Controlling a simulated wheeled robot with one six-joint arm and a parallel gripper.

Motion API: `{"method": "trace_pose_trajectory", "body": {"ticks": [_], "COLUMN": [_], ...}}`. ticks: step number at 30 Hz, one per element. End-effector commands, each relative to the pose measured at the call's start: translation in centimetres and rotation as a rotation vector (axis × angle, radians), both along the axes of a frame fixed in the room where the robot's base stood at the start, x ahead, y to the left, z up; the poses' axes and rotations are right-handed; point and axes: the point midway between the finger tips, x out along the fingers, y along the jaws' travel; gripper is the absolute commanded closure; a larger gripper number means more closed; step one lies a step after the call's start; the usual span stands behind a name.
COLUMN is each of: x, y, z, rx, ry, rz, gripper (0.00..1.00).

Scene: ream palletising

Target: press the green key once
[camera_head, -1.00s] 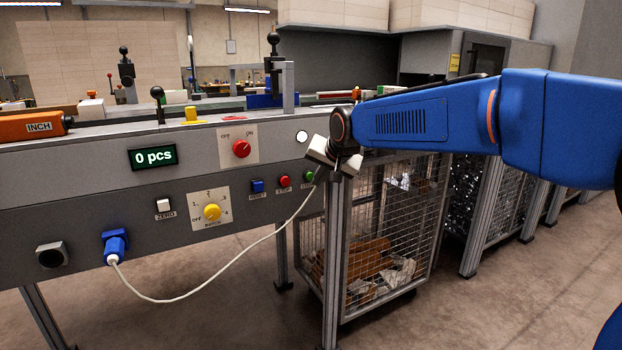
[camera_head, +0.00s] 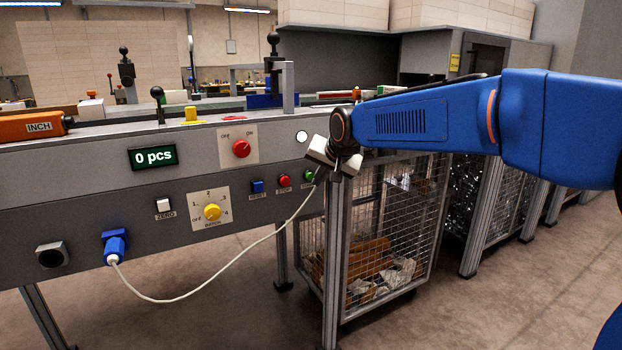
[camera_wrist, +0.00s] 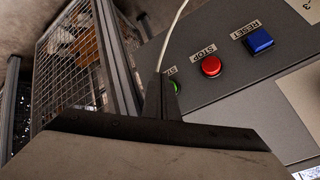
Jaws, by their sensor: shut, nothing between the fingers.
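The green key (camera_head: 309,176) is a small round button at the right end of the lower key row on the grey machine front. In the wrist view the green key (camera_wrist: 176,87) is partly hidden behind my fingers. My gripper (camera_head: 319,178) is shut and empty, with its fingertips close to the green key at its right. In the wrist view my gripper (camera_wrist: 161,80) has its tips beside the key's left edge. I cannot tell whether they touch it. The counter display (camera_head: 152,157) reads 0 pcs.
The red STOP key (camera_head: 285,181) and blue RESET key (camera_head: 257,186) sit left of the green key. A white cable (camera_head: 245,250) runs from a blue plug (camera_head: 115,245) up towards my gripper. A mesh cage (camera_head: 385,235) with scraps stands below and right.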

Motion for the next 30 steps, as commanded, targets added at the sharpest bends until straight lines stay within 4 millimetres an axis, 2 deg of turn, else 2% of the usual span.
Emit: {"method": "trace_pose_trajectory", "body": {"ticks": [30], "x": [0.79], "y": [0.54], "z": [0.03], "rx": [0.000], "ry": [0.000], "rz": [0.000], "gripper": [1.00]}}
